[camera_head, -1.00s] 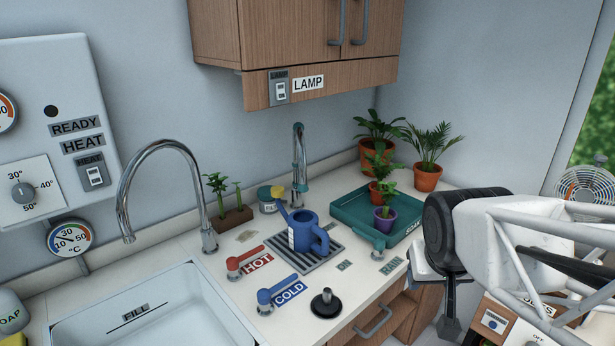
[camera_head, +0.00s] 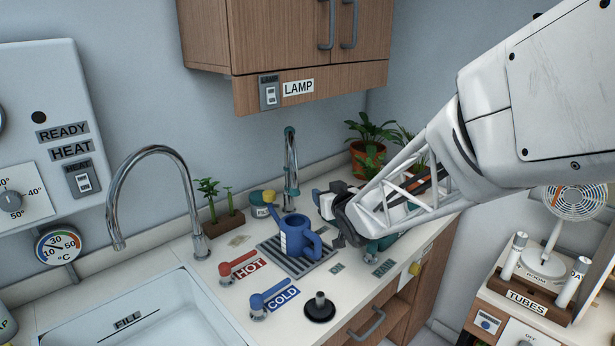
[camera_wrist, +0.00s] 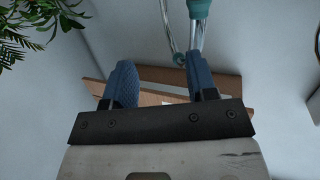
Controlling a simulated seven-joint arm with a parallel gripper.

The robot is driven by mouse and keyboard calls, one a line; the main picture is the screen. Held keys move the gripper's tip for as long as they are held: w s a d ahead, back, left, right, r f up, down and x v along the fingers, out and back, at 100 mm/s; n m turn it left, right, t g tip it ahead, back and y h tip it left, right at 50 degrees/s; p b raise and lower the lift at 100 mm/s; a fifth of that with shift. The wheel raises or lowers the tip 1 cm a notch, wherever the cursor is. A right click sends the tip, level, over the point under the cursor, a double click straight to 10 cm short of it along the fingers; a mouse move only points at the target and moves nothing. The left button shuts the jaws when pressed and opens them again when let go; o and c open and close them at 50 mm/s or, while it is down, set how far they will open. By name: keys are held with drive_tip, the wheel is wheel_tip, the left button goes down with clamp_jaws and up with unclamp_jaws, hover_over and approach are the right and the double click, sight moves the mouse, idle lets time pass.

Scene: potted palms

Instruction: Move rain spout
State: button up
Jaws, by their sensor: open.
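The rain spout (camera_head: 290,165), a slim chrome pipe with teal parts, stands upright at the back of the counter, behind the blue watering can. In the wrist view the chrome and teal spout (camera_wrist: 197,30) shows at the top, ahead of and close to the right finger. My gripper (camera_head: 318,205) is to the right of the spout in the head view, above the counter and beside the watering can. In the wrist view its two blue fingers (camera_wrist: 160,78) are spread apart with nothing between them. The exact gap between finger and spout is unclear.
The blue watering can (camera_head: 297,235) stands on the drain grate (camera_head: 318,260). Potted palms (camera_head: 372,140) stand at the back right, partly behind my arm. Red hot lever (camera_head: 238,264), blue cold lever (camera_head: 268,298) and a black knob (camera_head: 320,308) sit in front. A tall chrome tap (camera_head: 150,155) is left.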

sight(297, 188)
drive_tip(key=w+a+y, duration=0.1)
drive_tip(key=a, duration=0.1)
drive_tip(key=a+f+n+y, duration=0.1)
drive_tip(key=w+a+f+y, duration=0.1)
drive_tip(key=a+y, duration=0.1)
drive_tip(key=shift+w+a+n+t, duration=0.3)
drive_tip(key=shift+w+n, duration=0.05)
drive_tip(key=shift+n, duration=0.05)
drive_tip(key=shift+w, duration=0.1)
drive_tip(key=shift+x, duration=3.8)
drive_tip(key=shift+c, duration=0.4)
clamp_jaws()
